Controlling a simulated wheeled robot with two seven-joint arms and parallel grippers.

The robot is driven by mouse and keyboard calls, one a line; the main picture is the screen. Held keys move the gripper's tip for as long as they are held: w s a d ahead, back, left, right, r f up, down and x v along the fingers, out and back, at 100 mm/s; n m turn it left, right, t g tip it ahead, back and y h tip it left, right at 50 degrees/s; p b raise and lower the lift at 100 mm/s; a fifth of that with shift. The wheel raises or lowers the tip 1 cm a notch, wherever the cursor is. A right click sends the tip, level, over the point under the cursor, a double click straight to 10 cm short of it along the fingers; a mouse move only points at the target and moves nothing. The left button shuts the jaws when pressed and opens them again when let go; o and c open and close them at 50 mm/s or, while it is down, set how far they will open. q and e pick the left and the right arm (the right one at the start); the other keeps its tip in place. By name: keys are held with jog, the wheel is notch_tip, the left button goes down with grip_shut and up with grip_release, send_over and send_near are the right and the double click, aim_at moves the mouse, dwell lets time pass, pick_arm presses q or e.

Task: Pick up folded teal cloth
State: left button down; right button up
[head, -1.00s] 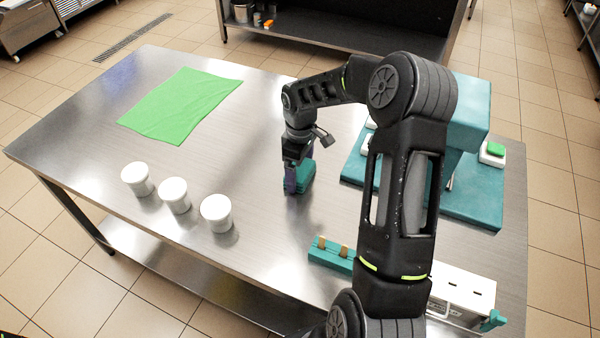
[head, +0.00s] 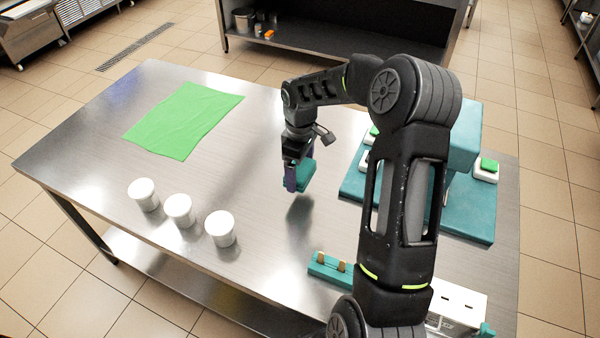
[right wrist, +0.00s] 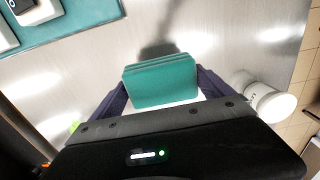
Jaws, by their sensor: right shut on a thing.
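The folded teal cloth (head: 306,174) is a small thick pad. My right gripper (head: 297,180) is shut on it and holds it above the steel table, with a shadow below and apart from it. In the right wrist view the cloth (right wrist: 161,82) sits between the two dark fingers of the right gripper (right wrist: 160,88), its layered edge facing away. My own arm hides part of the table to the right. My left gripper is not in view.
A green cloth (head: 184,120) lies flat on the steel table (head: 262,128). Three white tubs (head: 179,210) stand near the front edge. A teal stand (head: 466,212) with white blocks is at right. A teal holder (head: 329,269) and a white box (head: 462,302) are at front right.

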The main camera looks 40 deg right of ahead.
aim_at(300, 167)
notch_tip(300, 167, up, 3)
jog(key=shift+r+p, duration=0.1)
jog(key=shift+p, duration=0.5)
jog(key=o, duration=0.8)
jog(key=c, duration=0.6)
jog(key=w+a+r+m, duration=0.1)
jog(key=a+r, duration=0.2)
jog(key=a, duration=0.4)
jog(key=w+a+r+m, duration=0.1)
jog(key=a+r+m, duration=0.1)
jog(key=a+r, duration=0.2)
jog(key=w+a+r+m, duration=0.1)
jog(key=a+r+m, duration=0.1)
jog(key=a, duration=0.8)
jog(key=shift+w+a+r, duration=0.1)
jog(key=shift+w+r, duration=0.1)
jog(key=shift+r, duration=0.25)
jog(key=shift+w+a+r, duration=0.1)
jog(key=shift+w+r, duration=0.1)
jog(key=shift+r, duration=0.2)
jog(key=shift+c, duration=0.2)
